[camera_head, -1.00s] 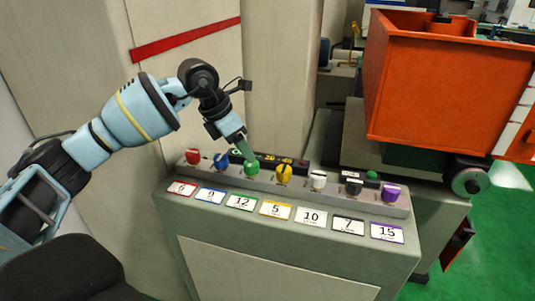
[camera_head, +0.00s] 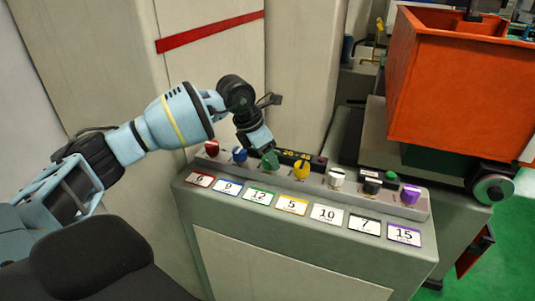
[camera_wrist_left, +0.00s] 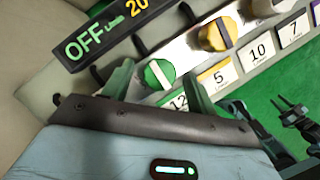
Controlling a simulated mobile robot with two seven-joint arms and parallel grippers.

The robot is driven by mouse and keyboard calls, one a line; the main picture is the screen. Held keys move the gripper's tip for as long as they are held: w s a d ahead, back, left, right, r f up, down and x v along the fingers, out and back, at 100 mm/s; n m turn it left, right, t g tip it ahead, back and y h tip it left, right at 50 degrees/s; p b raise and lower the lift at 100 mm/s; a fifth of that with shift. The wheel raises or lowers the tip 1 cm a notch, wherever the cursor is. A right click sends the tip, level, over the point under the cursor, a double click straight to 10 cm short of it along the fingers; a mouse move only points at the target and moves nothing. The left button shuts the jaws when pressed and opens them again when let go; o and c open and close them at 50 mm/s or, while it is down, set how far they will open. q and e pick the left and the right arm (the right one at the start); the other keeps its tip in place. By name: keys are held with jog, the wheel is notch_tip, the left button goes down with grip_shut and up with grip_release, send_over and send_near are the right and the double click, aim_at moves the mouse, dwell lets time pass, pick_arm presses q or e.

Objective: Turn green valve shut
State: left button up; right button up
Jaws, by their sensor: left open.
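The green valve (camera_head: 271,160) is a small round knob on the sloped console, above the label 12. In the left wrist view the green valve (camera_wrist_left: 158,73) carries a pale bar across its face, lying at a slant. My left gripper (camera_head: 268,153) points down at it from above and partly hides it in the head view. In the left wrist view my left gripper (camera_wrist_left: 158,86) is open, with its green fingers on either side of the valve. I cannot tell whether they touch it.
Red (camera_head: 212,148), blue (camera_head: 239,155), yellow (camera_head: 302,171), white (camera_head: 336,178), black (camera_head: 372,186) and purple (camera_head: 410,195) knobs share the row. A dark display (camera_wrist_left: 105,30) reading OFF and 20 sits behind the valve. An orange bin (camera_head: 455,90) stands at right.

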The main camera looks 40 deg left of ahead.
pick_arm(q)
jog(key=shift+f, duration=0.15)
jog(key=c, duration=1)
